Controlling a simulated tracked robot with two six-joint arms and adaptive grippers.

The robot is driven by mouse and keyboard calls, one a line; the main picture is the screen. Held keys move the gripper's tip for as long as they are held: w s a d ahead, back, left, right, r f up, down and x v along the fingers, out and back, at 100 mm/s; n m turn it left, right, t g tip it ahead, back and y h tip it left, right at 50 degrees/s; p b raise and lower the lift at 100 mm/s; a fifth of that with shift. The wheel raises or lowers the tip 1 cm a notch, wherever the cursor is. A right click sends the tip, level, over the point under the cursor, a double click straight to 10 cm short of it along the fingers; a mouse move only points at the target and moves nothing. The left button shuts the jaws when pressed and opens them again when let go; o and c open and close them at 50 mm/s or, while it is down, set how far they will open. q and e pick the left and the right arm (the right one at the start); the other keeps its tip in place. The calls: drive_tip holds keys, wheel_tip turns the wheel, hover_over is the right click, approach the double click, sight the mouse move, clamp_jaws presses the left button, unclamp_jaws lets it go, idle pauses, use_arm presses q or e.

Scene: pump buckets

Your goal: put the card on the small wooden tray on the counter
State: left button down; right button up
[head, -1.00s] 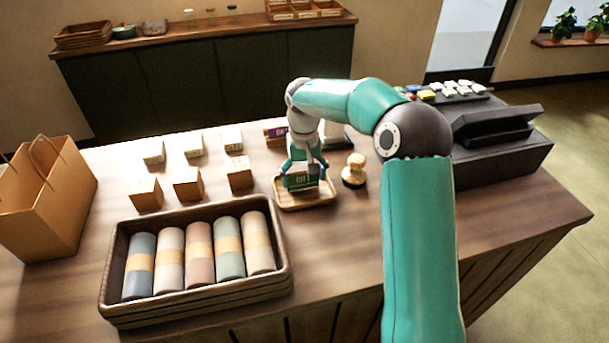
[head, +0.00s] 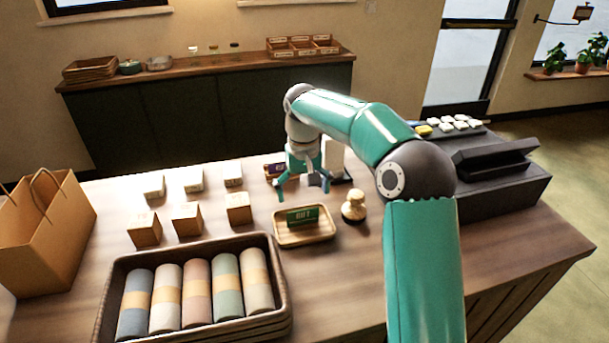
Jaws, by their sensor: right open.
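The green card (head: 302,216), with pale lettering, stands on the small wooden tray (head: 304,238) on the counter. It looks upright or leaning slightly back; what supports it is too small to tell. My right gripper (head: 303,186) is open and empty, above and a little behind the card, apart from it. My left gripper is not in view.
A wooden stamp (head: 354,207) stands just right of the tray. Behind my gripper is a purple card (head: 274,170). Small boxes (head: 187,218) stand to the left, and a basket of rolls (head: 283,290) is in front. A dark register (head: 500,180) is at right.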

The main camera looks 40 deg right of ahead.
wheel_tip(320, 180, up, 5)
drive_tip(key=shift+r, duration=0.15)
idle(0.6)
